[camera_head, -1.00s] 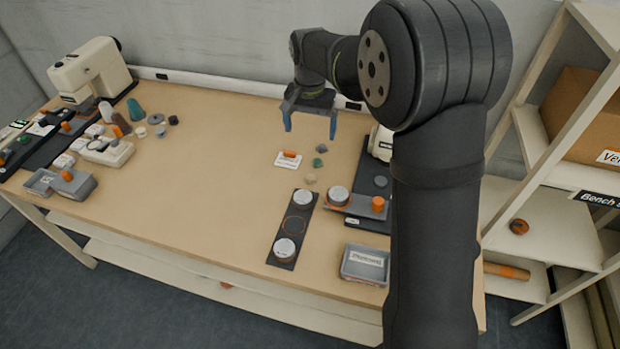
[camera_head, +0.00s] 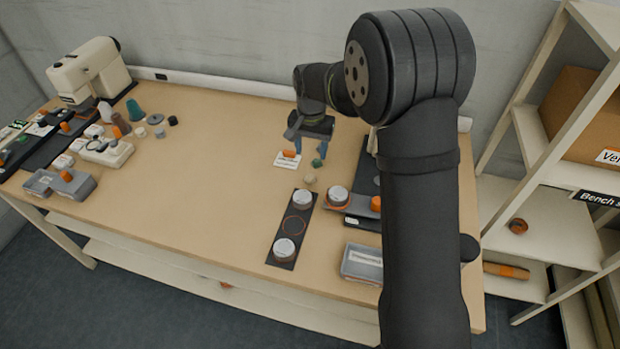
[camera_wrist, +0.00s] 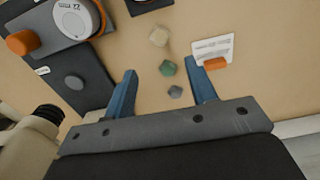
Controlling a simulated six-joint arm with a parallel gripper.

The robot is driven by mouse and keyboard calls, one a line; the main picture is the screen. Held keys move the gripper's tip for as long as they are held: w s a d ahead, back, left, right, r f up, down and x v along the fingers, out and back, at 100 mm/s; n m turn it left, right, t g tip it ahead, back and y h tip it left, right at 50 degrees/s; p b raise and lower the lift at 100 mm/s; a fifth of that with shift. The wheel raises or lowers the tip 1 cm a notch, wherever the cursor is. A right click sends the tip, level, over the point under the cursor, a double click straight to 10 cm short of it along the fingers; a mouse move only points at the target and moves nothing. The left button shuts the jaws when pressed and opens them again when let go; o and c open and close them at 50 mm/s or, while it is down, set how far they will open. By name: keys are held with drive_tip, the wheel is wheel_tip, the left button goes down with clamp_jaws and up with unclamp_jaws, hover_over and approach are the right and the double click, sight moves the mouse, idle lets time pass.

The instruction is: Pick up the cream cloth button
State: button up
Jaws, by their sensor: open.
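The cream cloth button (camera_head: 309,179) lies on the bench top, in front of the green button (camera_head: 316,162). In the wrist view the cream button (camera_wrist: 159,36) is beyond my fingertips, with the green button (camera_wrist: 167,68) nearer and a grey button (camera_wrist: 175,91) between the fingers. My gripper (camera_head: 311,150) is open and empty. Its blue fingers (camera_wrist: 163,81) point toward the buttons from behind. The fingers hide the grey button in the head view.
A white card (camera_head: 287,160) with an orange piece lies beside the buttons. A dark strip with white discs (camera_head: 276,241) and a grey tray (camera_head: 362,264) are in front. A sewing machine (camera_head: 90,72) stands far left. The bench middle is clear.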

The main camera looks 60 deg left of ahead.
hover_over(310, 176)
drive_tip(key=f, duration=0.4)
drive_tip(key=shift+w+a+f, duration=0.1)
drive_tip(key=shift+w+f, duration=0.1)
drive_tip(key=shift+w, duration=0.05)
drive_tip(key=shift+s+f, duration=0.15)
drive_tip(key=shift+f, duration=1.15)
drive_tip(key=shift+s+f, duration=0.1)
drive_tip(key=shift+f, duration=1.2)
drive_tip(key=c, duration=1.1)
